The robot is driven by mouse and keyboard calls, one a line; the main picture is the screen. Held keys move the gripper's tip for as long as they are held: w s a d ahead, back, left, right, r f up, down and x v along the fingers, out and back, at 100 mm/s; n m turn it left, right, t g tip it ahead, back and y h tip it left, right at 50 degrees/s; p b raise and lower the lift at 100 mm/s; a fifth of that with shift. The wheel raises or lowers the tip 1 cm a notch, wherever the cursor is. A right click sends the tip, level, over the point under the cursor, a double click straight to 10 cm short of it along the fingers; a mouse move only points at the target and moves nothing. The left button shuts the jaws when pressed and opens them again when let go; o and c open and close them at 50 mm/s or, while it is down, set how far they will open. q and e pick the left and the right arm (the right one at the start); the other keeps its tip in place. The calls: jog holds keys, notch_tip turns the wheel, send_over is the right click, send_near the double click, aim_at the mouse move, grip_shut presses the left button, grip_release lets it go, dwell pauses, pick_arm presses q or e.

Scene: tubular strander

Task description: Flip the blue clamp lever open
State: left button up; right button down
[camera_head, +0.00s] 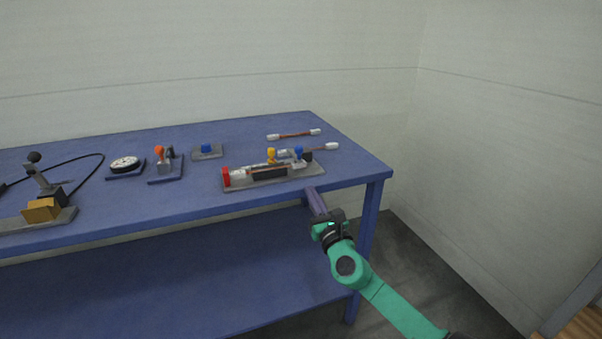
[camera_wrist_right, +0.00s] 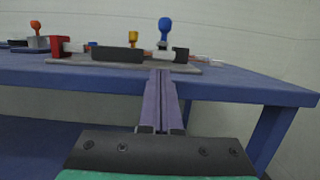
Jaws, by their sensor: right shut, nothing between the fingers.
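The blue clamp lever (camera_head: 298,151) stands upright at the right end of a grey fixture plate (camera_head: 232,186) near the table's front edge. It also shows in the right wrist view (camera_wrist_right: 165,26), its round knob up, just beyond my fingers. My right gripper (camera_head: 309,190) has its purple fingers shut with nothing between them. In the right wrist view the fingertips (camera_wrist_right: 161,72) point at the plate's front edge, below the blue lever and apart from its knob. Whether they touch the plate cannot be told. My left gripper is not in view.
A yellow-knobbed lever (camera_head: 271,155) and a red block (camera_head: 226,177) share the plate. Two rods with white ends (camera_head: 293,134) lie behind. An orange-knobbed lever (camera_head: 159,152), a round dial (camera_head: 124,164) and a small blue block (camera_head: 206,149) stand left. The table's right end (camera_head: 362,172) is clear.

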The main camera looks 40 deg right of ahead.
aim_at(297, 165)
jog(key=x, duration=0.8)
jog(key=shift+w+r, duration=0.1)
jog(key=shift+w, duration=0.05)
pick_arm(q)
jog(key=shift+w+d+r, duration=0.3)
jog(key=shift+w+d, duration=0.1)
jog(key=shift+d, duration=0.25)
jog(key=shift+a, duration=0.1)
